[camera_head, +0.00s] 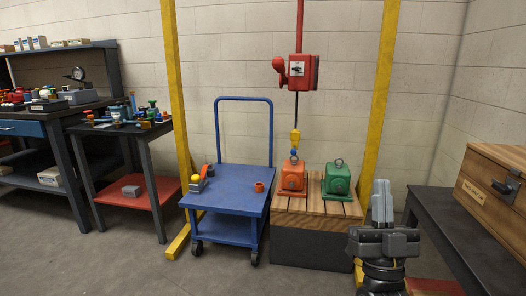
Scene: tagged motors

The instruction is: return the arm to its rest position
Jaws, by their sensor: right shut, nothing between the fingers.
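My right gripper (384,200) shows at the lower right of the head view, dark grey and pointing up. It is shut and empty. It stands in front of the right yellow post and apart from the green motor. My left gripper is not in view. The orange motor (292,178) and the green motor (337,180) stand upright on a wooden-topped stand (318,207). A hoist hook (294,140) hangs just above the orange motor; I cannot tell whether it is engaged.
A red hoist (304,72) hangs between yellow posts (178,100). A blue cart (228,190) with small parts stands left of the stand. A dark bench (445,225) with a wooden chest (492,190) is at the right. Cluttered workbenches (62,110) stand at the left. Floor in front is clear.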

